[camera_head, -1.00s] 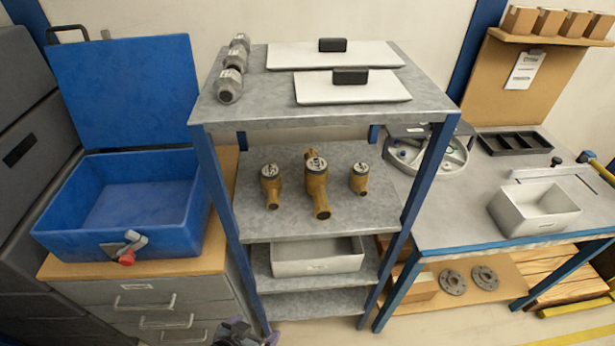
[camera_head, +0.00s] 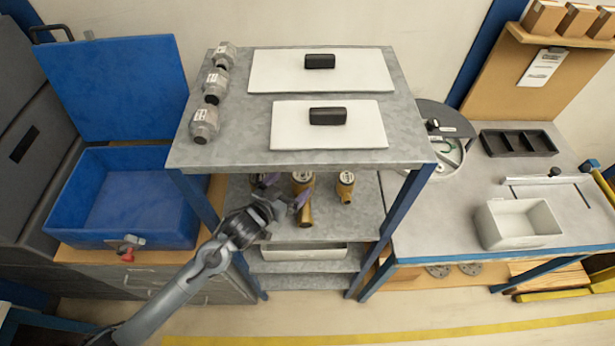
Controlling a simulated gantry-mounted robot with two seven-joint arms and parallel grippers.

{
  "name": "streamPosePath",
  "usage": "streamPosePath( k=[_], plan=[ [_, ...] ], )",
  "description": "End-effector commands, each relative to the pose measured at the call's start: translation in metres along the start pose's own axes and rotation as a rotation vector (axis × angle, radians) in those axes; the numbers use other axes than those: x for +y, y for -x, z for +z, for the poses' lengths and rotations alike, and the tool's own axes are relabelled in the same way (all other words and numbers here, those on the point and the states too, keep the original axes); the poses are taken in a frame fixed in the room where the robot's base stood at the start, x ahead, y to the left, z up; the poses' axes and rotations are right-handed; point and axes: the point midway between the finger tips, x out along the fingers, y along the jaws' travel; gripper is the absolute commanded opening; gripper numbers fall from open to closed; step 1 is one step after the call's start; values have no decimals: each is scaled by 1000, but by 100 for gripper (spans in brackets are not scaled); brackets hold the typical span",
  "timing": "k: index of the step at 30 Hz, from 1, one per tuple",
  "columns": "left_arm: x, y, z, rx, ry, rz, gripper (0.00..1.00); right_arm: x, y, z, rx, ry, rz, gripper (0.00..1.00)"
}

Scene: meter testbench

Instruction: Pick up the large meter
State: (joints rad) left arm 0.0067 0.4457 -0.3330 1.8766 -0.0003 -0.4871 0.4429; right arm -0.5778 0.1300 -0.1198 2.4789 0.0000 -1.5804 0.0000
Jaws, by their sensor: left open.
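The large brass meter (camera_head: 305,216) stands in the middle of the shelf under the rack's top, between two smaller brass meters. Its middle is partly hidden by my left gripper. My left gripper (camera_head: 287,190) is open, its purple-tipped fingers just in front and to the left of the large meter. I cannot tell whether they touch it. The small left meter (camera_head: 257,181) is mostly hidden behind the gripper. The small right meter (camera_head: 345,187) is in clear view. My right gripper is not in view.
The grey rack top (camera_head: 235,146) overhangs the meters, with blue posts (camera_head: 403,208) at its sides. An open blue case (camera_head: 125,205) stands at left. The workbench (camera_head: 430,215) at right carries a white bin (camera_head: 517,224) and a black tray (camera_head: 517,142).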

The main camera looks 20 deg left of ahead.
Motion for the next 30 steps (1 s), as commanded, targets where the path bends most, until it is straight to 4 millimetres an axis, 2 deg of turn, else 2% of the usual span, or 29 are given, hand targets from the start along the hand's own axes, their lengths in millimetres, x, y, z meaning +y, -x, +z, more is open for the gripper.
streamPosePath(
  k=[6,14,24,30],
  plan=[
    [0,-28,-1,1,0,-1,100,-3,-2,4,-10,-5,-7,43],
    [1,-42,0,0,1,0,100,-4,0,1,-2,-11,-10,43],
    [4,-81,2,0,0,0,100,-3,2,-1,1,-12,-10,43],
    [4,-88,3,0,0,0,100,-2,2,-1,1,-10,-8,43]
  ],
)
